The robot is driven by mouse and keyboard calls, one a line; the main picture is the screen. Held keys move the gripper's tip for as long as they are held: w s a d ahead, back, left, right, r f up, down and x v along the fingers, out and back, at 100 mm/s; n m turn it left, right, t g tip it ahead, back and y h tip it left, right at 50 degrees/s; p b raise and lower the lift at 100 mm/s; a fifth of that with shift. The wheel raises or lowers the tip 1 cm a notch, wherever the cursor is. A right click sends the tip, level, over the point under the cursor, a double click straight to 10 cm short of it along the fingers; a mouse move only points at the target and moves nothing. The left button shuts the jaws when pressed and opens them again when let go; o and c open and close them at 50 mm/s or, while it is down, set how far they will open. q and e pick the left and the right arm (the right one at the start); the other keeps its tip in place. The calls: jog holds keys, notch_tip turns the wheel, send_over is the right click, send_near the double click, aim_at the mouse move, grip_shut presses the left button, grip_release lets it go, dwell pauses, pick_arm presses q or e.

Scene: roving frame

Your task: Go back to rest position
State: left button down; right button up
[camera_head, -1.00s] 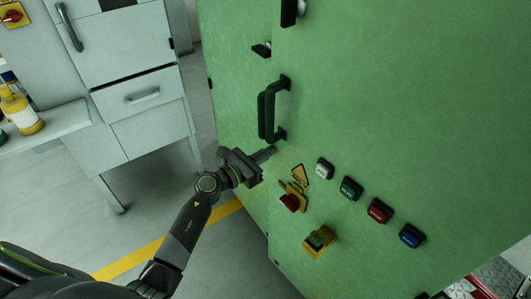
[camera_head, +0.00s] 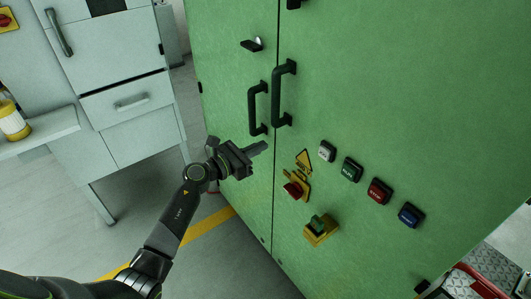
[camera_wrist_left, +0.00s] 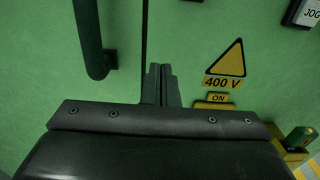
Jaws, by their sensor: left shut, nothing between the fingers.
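My left gripper (camera_head: 257,149) is shut and empty in the head view. It is in front of the green cabinet (camera_head: 400,90), below the two black door handles and left of the warning label. In the left wrist view its closed fingers (camera_wrist_left: 160,84) point at the cabinet near the door seam, left of the 400 V label (camera_wrist_left: 224,66). I cannot tell the gap between fingertips and door. My right gripper is not in view.
The cabinet front carries black handles (camera_head: 284,92), a red switch (camera_head: 294,188), a green switch on yellow (camera_head: 319,228) and several push buttons (camera_head: 379,191). A grey drawer unit (camera_head: 130,100) stands at left beside a bench with a yellow bottle (camera_head: 12,122). Grey floor (camera_head: 150,200) lies between.

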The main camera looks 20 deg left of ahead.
pick_arm(q)
jog(key=b+v, duration=0.2)
jog(key=v, duration=0.7)
jog(key=s+a+f+n+y, duration=0.4)
jog(key=f+n, duration=0.5)
jog(key=f, duration=0.2)
jog(key=s+a+f+n+g+y, duration=0.1)
jog(key=s+a+f+n+y, duration=0.25)
jog(key=f+n, duration=0.65)
jog(key=s+a+f+n+y, duration=0.4)
jog(key=f+n, duration=0.4)
jog(key=f, duration=0.4)
jog(key=s+f+n+g+y, duration=0.1)
jog(key=s+f+n+g, duration=0.8)
jog(key=s+f, duration=0.85)
jog(key=s+d+f+n+g, duration=0.1)
jog(key=s+n, duration=0.3)
jog(key=s, duration=0.6)
jog(key=s+d+f+n+g, duration=0.2)
jog(key=s+d+f+n, duration=0.1)
jog(key=s, duration=0.7)
jog(key=shift+d+n, duration=0.4)
jog(key=shift+n, duration=0.2)
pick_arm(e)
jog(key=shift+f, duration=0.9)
